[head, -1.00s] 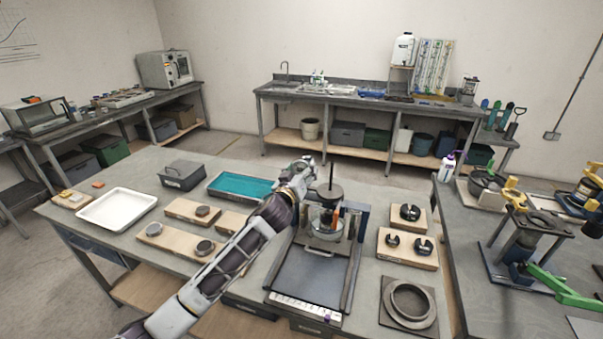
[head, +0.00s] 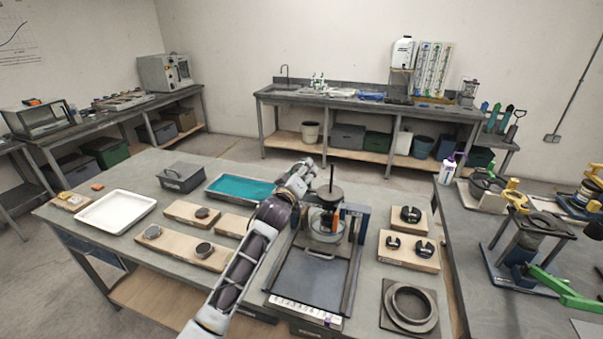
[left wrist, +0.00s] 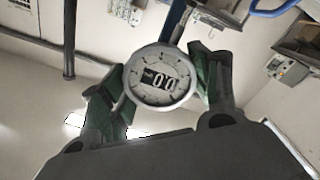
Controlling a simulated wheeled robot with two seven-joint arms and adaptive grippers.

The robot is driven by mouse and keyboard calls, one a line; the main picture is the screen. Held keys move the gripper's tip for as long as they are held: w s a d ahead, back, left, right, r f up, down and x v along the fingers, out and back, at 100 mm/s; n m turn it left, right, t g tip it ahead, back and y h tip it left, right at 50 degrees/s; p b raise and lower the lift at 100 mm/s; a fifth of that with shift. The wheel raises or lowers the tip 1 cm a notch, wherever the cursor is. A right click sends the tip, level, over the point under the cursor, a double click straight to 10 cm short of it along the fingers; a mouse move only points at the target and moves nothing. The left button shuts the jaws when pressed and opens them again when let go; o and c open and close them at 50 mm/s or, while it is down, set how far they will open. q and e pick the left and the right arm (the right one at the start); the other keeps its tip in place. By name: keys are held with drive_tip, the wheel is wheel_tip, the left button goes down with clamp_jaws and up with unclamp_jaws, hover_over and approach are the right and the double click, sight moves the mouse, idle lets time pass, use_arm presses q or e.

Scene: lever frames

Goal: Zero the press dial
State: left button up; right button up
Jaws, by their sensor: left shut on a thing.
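The press (head: 318,262) stands on the near bench, with a thin vertical rod, a round dark plate on top and an orange part below. My left arm reaches to its upper left side, and my left gripper (head: 303,168) is beside the top plate. In the left wrist view the round press dial (left wrist: 160,92) has a pale rim and a dark window with light digits that look like zeros, tilted. My left gripper (left wrist: 162,75) is shut on the dial, with a green-lined finger at either side. The dial is not clear in the head view. My right gripper is not in view.
Wooden blocks with dark round pieces (head: 204,249) lie left of the press, and others (head: 409,243) right of it. A white tray (head: 117,226), a teal tray (head: 240,201) and a grey box (head: 181,188) are further left. A ring plate (head: 409,324) lies at front right.

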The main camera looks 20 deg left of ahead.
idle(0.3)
use_arm(q)
drive_tip(key=o, duration=1)
drive_tip(key=shift+s, duration=0.2)
drive_tip(key=shift+s+a, duration=0.15)
drive_tip(key=shift+s, duration=2.75)
drive_tip(key=shift+s+a, duration=0.1)
drive_tip(key=shift+s, duration=2.8)
